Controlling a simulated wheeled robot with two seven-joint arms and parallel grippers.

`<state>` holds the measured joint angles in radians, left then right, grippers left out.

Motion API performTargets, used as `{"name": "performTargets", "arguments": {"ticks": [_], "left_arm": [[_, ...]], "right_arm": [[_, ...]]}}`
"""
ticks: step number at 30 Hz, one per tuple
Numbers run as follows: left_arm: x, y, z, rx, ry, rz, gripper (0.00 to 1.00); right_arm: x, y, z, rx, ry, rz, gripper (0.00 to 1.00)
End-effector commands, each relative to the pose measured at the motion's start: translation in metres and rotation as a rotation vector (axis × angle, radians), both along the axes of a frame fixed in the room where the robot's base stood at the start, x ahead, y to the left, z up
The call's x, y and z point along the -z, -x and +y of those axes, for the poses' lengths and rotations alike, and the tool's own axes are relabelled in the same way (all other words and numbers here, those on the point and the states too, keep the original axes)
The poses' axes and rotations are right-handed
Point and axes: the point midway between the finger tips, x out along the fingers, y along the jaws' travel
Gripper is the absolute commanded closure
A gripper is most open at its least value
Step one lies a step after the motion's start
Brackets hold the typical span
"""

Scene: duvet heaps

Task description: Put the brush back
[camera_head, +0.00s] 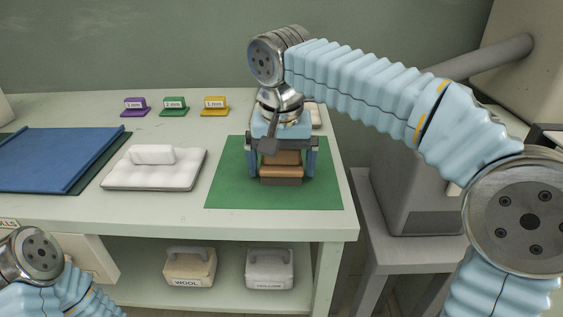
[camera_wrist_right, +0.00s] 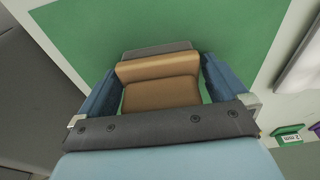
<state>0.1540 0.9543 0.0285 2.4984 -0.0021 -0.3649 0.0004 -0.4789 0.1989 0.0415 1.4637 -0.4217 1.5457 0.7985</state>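A brush with a brown wooden body (camera_head: 281,158) and a grey lower edge stands on a green mat (camera_head: 225,188) at the right end of the table. It also shows in the right wrist view (camera_wrist_right: 160,92). My right gripper (camera_head: 281,170) points down over it, with one blue finger on each side. In the right wrist view, strips of green mat show between the fingers and the brush, so the gripper looks open around it. My left arm shows at the lower left; its gripper is out of view.
Purple (camera_head: 135,107), green (camera_head: 174,107) and yellow (camera_head: 214,106) labelled pieces stand behind. Handled blocks marked WOOL (camera_head: 189,268) and HOLLOW (camera_head: 269,270) sit on the lower shelf.

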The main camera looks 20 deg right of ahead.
Motion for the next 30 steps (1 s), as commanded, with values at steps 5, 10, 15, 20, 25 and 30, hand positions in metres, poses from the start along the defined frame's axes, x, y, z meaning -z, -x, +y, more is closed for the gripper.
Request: {"name": "performTargets", "arguments": {"ticks": [5, 10, 15, 20, 25, 30], "left_arm": [[-0.003, 0.0, 0.0, 0.0, 0.0, 0.0, 0.57], [-0.011, 0.0, 0.0, 0.001, 0.001, 0.0, 0.57], [-0.022, 0.0, -0.001, 0.004, 0.002, 0.0, 0.57], [-0.03, 0.0, -0.001, 0.005, 0.003, 0.001, 0.57], [-0.033, 0.0, -0.001, 0.006, 0.004, 0.0, 0.57], [-0.033, 0.0, -0.001, 0.006, 0.004, 0.0, 0.57]], "right_arm": [[-0.007, 0.0, 0.001, 0.0, -0.001, -0.001, 0.0], [-0.039, 0.004, 0.002, 0.0, -0.002, -0.004, 0.0], [-0.079, 0.011, 0.004, -0.001, -0.002, -0.003, 0.0], [-0.107, 0.015, 0.005, 0.0, 0.0, -0.002, 0.0], [-0.119, 0.017, 0.005, -0.001, 0.0, 0.0, 0.0], [-0.12, 0.018, 0.005, -0.001, 0.0, 0.0, 0.0]]}}
